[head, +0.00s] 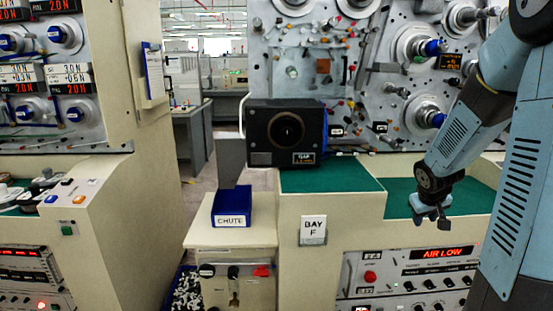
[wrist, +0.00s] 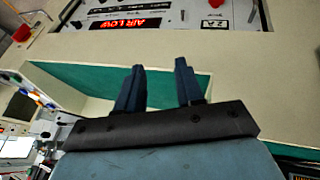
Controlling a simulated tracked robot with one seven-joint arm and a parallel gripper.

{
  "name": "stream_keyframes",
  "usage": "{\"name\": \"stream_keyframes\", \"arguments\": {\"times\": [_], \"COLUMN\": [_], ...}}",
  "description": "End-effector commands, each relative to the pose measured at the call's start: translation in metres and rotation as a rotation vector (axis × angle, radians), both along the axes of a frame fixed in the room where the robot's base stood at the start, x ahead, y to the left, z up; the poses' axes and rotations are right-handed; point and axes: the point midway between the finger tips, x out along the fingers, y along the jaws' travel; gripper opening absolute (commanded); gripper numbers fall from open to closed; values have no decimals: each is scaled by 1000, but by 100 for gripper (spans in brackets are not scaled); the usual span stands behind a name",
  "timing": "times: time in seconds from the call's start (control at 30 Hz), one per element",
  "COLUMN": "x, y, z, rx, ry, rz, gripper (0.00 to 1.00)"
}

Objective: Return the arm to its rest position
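My gripper (head: 432,219) hangs at the right side of the head view, above the green-topped shelf (head: 478,194) of the winding machine. It points downward at the end of my blue arm. In the wrist view, the two fingers of my gripper (wrist: 161,88) stand apart with nothing between them. Through the gap I see the green surface and the cream front edge (wrist: 255,57). The gripper appears clear of the machine, but its exact height above the shelf cannot be told.
A black box (head: 262,148) with a round opening and a blue CHUTE box (head: 231,206) stand left of the arm. A panel with a lit AIR LOW sign (head: 442,252) sits below the gripper. Spindles (head: 424,112) project from the machine face behind. An aisle opens at the back left.

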Motion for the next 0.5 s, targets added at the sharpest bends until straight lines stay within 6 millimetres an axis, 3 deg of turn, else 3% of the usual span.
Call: {"name": "stream_keyframes", "arguments": {"times": [0.1, 0.5], "x": [-15, -85], "y": [20, 88], "z": [32, 108], "rx": [-14, 27], "ry": [-12, -43], "rz": [-19, -68], "gripper": [37, 37]}}
